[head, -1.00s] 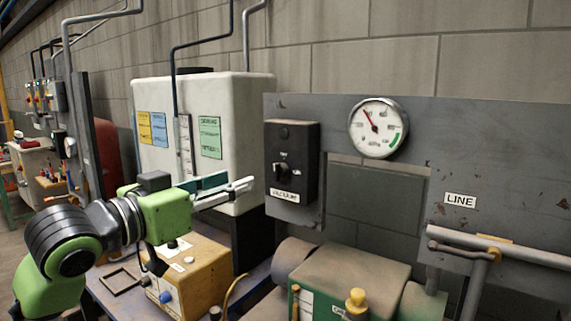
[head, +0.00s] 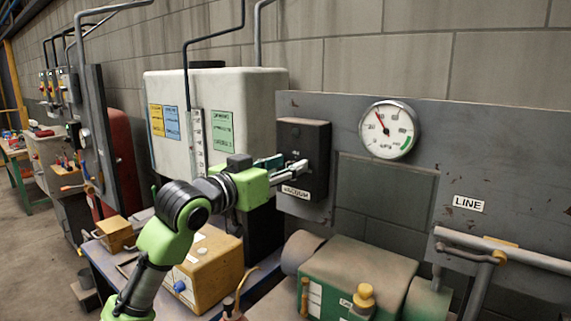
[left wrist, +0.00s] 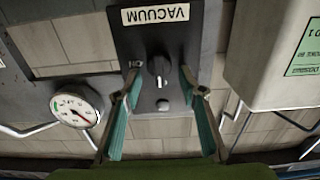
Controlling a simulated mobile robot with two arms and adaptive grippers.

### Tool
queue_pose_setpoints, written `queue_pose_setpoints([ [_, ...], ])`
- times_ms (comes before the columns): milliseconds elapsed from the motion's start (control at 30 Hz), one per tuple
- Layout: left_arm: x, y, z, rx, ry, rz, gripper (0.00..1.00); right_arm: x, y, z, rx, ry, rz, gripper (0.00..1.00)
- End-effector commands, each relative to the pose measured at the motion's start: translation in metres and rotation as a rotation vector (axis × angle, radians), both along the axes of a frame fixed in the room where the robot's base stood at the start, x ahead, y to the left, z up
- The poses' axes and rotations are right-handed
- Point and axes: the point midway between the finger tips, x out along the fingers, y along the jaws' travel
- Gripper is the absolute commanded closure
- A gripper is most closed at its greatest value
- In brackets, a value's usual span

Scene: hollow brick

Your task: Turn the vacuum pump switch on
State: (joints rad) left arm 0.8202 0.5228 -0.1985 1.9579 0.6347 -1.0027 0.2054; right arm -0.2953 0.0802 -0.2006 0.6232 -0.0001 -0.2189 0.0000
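In the head view my left gripper (head: 292,170) reaches the front of the box and hides the knob. My right gripper is not in view.
A round gauge (head: 389,130) is on the panel right of the box. A white tank (head: 238,97) stands to the left. A LINE label (head: 468,204) and pipe are at right.

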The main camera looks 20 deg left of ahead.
Motion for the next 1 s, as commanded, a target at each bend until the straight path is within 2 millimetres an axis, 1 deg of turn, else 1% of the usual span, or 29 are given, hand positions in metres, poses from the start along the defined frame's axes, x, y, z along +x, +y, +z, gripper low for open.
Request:
queue_pose_setpoints([
  [167,0.0,0.0,0.0,0.0,0.0,0.0,0.62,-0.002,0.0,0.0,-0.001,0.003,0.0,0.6],
  [200,0.0,0.0,0.0,0.0,0.0,0.0,0.73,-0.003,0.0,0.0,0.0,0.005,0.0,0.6],
  [267,0.0,0.0,0.0,0.0,0.0,0.0,0.88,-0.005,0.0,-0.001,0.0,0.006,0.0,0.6],
  [300,0.0,0.0,0.0,0.0,0.0,0.0,0.99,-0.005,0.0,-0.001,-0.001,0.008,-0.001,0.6],
  [333,0.0,0.0,0.0,0.0,0.0,0.0,1.0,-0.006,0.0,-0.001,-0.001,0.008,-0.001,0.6],
  [667,-0.001,0.0,0.0,0.026,-0.008,0.0,1.0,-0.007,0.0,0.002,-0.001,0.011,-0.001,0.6],
  [867,-0.001,-0.001,0.001,0.114,-0.039,0.0,1.0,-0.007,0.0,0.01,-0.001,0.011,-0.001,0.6],
  [1000,-0.002,-0.003,0.002,0.216,-0.075,0.0,1.0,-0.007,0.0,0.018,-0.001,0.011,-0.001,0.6],
])
